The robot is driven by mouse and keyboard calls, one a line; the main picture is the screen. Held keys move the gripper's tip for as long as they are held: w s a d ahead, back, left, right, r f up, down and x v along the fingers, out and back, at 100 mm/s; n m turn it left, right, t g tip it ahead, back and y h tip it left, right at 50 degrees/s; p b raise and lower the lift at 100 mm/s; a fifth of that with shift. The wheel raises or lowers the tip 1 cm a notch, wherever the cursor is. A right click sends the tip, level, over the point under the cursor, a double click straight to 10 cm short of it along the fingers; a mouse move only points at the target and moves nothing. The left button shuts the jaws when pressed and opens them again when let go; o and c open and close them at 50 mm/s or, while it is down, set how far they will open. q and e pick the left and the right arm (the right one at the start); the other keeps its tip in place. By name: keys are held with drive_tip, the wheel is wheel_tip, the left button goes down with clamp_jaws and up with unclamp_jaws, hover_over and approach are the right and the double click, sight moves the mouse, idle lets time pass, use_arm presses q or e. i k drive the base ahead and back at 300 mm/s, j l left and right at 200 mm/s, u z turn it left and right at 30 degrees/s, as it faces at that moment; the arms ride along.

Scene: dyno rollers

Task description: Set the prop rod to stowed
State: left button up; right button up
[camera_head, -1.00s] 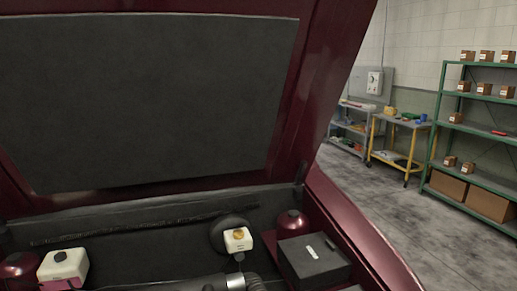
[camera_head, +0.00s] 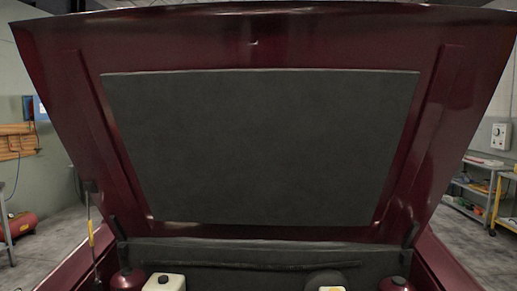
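The prop rod (camera_head: 91,234) is a thin, near-upright rod with a yellow sleeve, at the left side of the engine bay. Its top meets a dark bracket (camera_head: 90,186) at the left edge of the raised dark red hood (camera_head: 255,45). Its lower end runs down by the left fender near the bottom of the view, where its foot is hard to make out. The hood stands open with a dark grey liner inside. Neither of my grippers is in view.
A white-capped reservoir (camera_head: 165,282), a dark red dome (camera_head: 128,280) and another dome (camera_head: 396,284) line the back of the engine bay. A red compressor (camera_head: 17,225) stands at far left. A yellow-legged cart (camera_head: 498,200) stands at right.

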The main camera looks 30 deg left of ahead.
sight(89, 221)
drive_tip(key=k, duration=0.5)
drive_tip(key=k+j, duration=0.2)
drive_tip(key=k+j+u, duration=0.1)
drive_tip(key=j, duration=0.25)
drive_tip(key=k+j+u, duration=0.1)
drive_tip(key=k+j, duration=0.15)
drive_tip(key=j, duration=0.15)
drive_tip(key=k+j+u, duration=0.1)
drive_tip(key=j, duration=0.3)
drive_tip(key=k+j+u, duration=0.1)
drive_tip(key=j, duration=0.35)
drive_tip(key=j+u, duration=0.1)
drive_tip(key=j, duration=0.2)
drive_tip(key=i+j, duration=0.15)
drive_tip(key=j, duration=0.2)
drive_tip(key=j+u, duration=0.15)
drive_tip(key=j, duration=0.15)
drive_tip(key=i+j, duration=0.2)
drive_tip(key=i, duration=0.15)
drive_tip(key=i+j+u, duration=0.1)
drive_tip(key=i, duration=0.25)
drive_tip(key=i+j, duration=0.1)
drive_tip(key=j, duration=0.25)
drive_tip(key=i+j+z, duration=0.1)
drive_tip(key=j, duration=0.3)
drive_tip(key=i+j, duration=0.1)
drive_tip(key=j, duration=0.25)
drive_tip(key=i+j+z, duration=0.1)
drive_tip(key=j, duration=0.25)
